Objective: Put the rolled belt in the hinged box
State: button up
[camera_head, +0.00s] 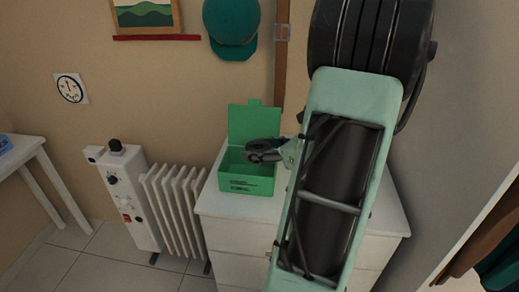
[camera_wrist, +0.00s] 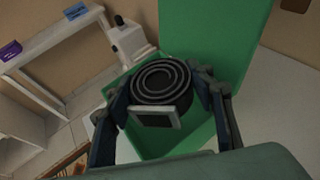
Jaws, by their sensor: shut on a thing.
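The rolled belt (camera_wrist: 161,80) is a dark coil with a pale square buckle (camera_wrist: 155,117). My gripper (camera_wrist: 166,95) is shut on it, one finger on each side. The green hinged box (camera_head: 247,184) stands on the white dresser with its lid (camera_head: 250,119) open and upright at the back. In the head view my gripper (camera_head: 264,152) reaches in from the right, over the box opening. The belt (camera_head: 262,145) is mostly hidden there by the fingers. The wrist view shows the green box floor (camera_wrist: 180,140) below the belt. I cannot tell how far above the floor it is.
The white dresser top (camera_head: 213,203) is clear around the box's front. A white radiator (camera_head: 175,205) stands left of the dresser. A white table (camera_head: 30,150) is at far left. A teal cap (camera_head: 232,25) and a brown strap (camera_head: 282,55) hang on the wall behind.

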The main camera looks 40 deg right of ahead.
jog(key=shift+f+b, duration=0.3)
jog(key=shift+f, duration=0.2)
jog(key=o, duration=1.3)
jog(key=shift+c, duration=0.2)
jog(key=shift+r, duration=0.1)
jog(key=shift+r, duration=0.2)
jog(key=p+v, duration=0.2)
jog(key=v, duration=1)
jog(key=shift+r, duration=0.45)
